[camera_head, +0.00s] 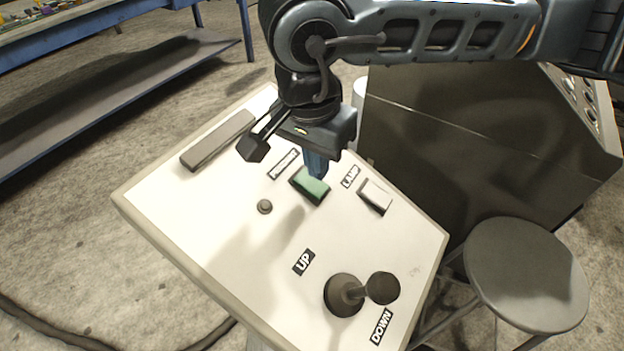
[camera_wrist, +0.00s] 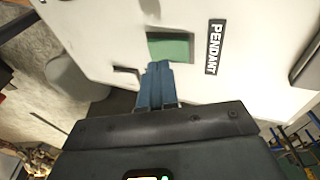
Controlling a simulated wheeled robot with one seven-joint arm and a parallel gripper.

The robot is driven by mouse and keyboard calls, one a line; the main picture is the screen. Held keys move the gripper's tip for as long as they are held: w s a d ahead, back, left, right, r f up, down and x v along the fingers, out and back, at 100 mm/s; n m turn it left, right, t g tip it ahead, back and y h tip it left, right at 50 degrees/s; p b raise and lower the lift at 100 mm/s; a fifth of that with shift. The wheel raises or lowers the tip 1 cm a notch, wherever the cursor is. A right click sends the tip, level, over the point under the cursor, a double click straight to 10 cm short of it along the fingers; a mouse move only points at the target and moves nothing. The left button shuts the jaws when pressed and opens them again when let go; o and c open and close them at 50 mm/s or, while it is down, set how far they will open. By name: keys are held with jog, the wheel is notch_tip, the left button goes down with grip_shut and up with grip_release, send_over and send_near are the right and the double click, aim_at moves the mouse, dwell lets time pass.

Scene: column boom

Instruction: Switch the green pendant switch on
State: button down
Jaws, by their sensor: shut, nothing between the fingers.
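The green pendant switch (camera_head: 311,187) is a rocker in a dark frame on a pale, tilted control panel (camera_head: 225,235). A PENDANT label (camera_head: 283,164) lies beside it. In the wrist view the green switch (camera_wrist: 170,47) shows just beyond my fingertips, with the PENDANT label (camera_wrist: 215,47) to its right. My gripper (camera_head: 317,173) is shut and empty, its blue fingers pointing down at the upper edge of the switch. The fingertips (camera_wrist: 157,68) overlap the switch's edge in view. I cannot tell whether they touch it.
A white LAMP switch (camera_head: 376,195) sits right of the green one. A lever with a dark knob (camera_head: 381,288) stands between UP and DOWN labels. A grey bar (camera_head: 217,140) and small button (camera_head: 264,206) are also on the panel. A round stool (camera_head: 527,272) stands right.

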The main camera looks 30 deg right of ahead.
aim_at(317, 188)
jog(key=shift+f+b, duration=1.25)
jog(key=shift+b, duration=0.25)
dwell(0.7)
jog(key=shift+r, duration=0.15)
notch_tip(317, 188, up, 7)
jog(key=p, duration=0.2)
dwell(0.5)
dwell(0.5)
